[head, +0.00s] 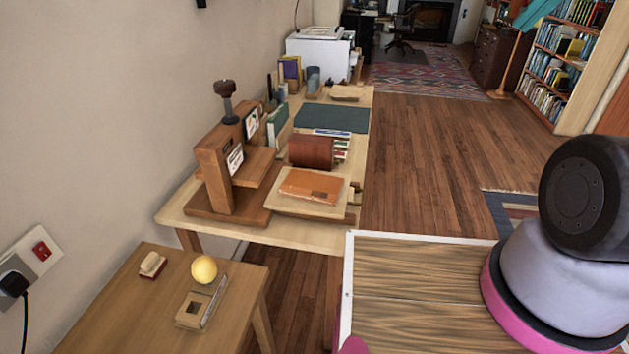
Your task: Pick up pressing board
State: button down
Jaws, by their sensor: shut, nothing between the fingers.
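A pale wooden board (283,204), which looks like the pressing board, lies near the front of the long workbench (229,228). An orange-brown book (313,186) lies flat on top of it and hides much of its upper face. A second piece of wood shows beneath the board, partly hidden. Another small pale board (346,92) lies at the far end of the bench; I cannot tell for certain which one is the pressing board. Part of my arm shows at the right edge. My gripper is out of view.
A wooden press (212,171) with a dark screw handle stands left of the board. A dark red rounded piece (311,152) stands behind it. A low table (120,306) at front left holds a yellow ball (204,269). Open wooden floor (430,150) lies right of the bench.

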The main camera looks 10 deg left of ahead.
aim_at(342, 92)
jog(key=z, duration=0.15)
jog(key=i+z, duration=0.4)
jog(key=i, duration=1.3)
jog(key=i+l+u, duration=0.1)
jog(key=i, duration=0.9)
jog(key=i+u, duration=0.1)
jog(key=u, duration=0.4)
jog(key=i+u, duration=0.1)
jog(key=u, duration=0.35)
jog(key=l+u, duration=0.15)
jog(key=u, duration=0.35)
